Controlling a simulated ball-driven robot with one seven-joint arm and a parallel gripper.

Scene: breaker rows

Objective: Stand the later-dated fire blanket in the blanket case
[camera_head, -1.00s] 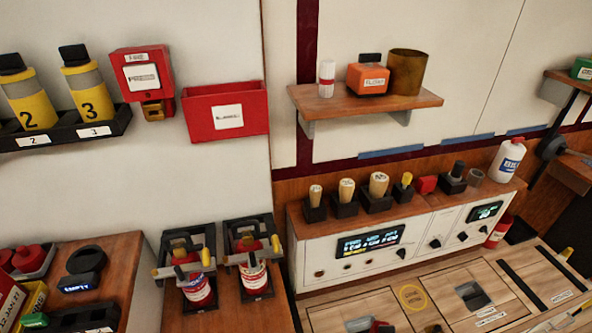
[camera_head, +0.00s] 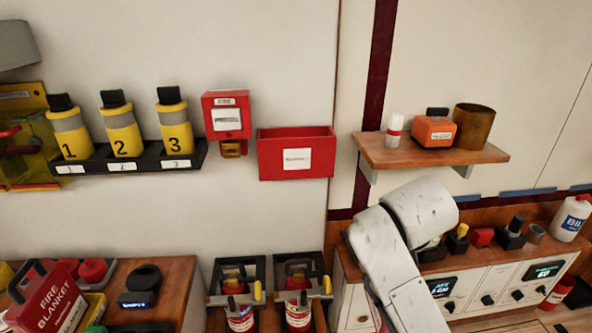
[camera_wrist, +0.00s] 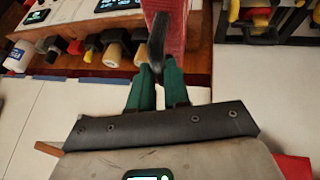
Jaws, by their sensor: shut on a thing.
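My gripper (camera_wrist: 158,88), with green fingers, is shut on the black handle (camera_wrist: 156,45) of a red pack (camera_wrist: 172,12) in the wrist view. The pack looks like a fire blanket; its label and date do not show. In the head view my arm hides the gripper and what it holds. Another red fire blanket (camera_head: 52,303) with a black handle stands at the lower left; its date cannot be read now. The blanket case is the red open-topped box (camera_head: 325,152) on the wall, with a white label. It lies up and left of my arm, and no blanket shows in it.
A red fire call box (camera_head: 226,101) and a rack (camera_head: 100,165) of numbered yellow canisters hang left of the case. A wooden shelf (camera_head: 430,157) is to its right. Clamped red extinguishers (camera_head: 298,315) stand below. The wall directly under the case is clear.

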